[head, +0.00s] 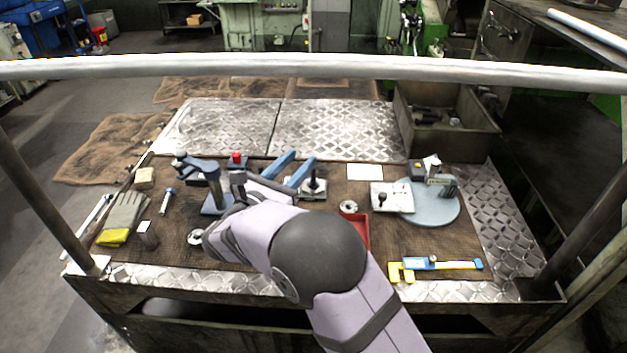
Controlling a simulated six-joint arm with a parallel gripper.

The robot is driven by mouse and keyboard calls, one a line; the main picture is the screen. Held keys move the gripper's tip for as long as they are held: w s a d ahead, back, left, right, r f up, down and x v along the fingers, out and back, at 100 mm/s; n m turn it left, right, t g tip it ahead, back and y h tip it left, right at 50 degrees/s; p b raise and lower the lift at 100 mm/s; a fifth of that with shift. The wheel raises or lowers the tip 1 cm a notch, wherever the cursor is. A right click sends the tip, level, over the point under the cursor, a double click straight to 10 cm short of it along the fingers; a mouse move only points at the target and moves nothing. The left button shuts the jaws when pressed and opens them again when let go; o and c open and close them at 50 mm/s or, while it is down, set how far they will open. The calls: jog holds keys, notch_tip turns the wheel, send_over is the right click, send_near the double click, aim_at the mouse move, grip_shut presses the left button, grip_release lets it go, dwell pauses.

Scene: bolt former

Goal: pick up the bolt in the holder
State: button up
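My gripper (304,157) is in the middle of the work table, with two blue fingers pointing up and to the right. The fingers are apart, and I see nothing between them. A dark upright piece that looks like a bolt (313,182) stands in a pale metal holder (318,194), just right of and below the fingertips in the picture. It seems apart from the fingers, though depth is hard to judge. My arm hides part of the table in front of the gripper.
A blue stand (209,171) is close left of my gripper. A pale plate with a dark knob (382,197) and a round blue-grey disc (433,209) are to the right. Gloves (122,214) lie far left, a yellow-blue clamp (436,265) front right.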

jog(key=p, duration=0.2)
send_near(312, 171)
jog(key=x, duration=0.4)
jog(key=shift+w, duration=0.1)
jog(key=shift+x, duration=0.9)
jog(key=shift+p+x, duration=1.05)
jog(key=shift+x, duration=0.75)
jog(key=shift+w+d+f, duration=0.1)
jog(key=shift+w+d, duration=0.25)
jog(key=shift+w, duration=0.2)
grip_shut()
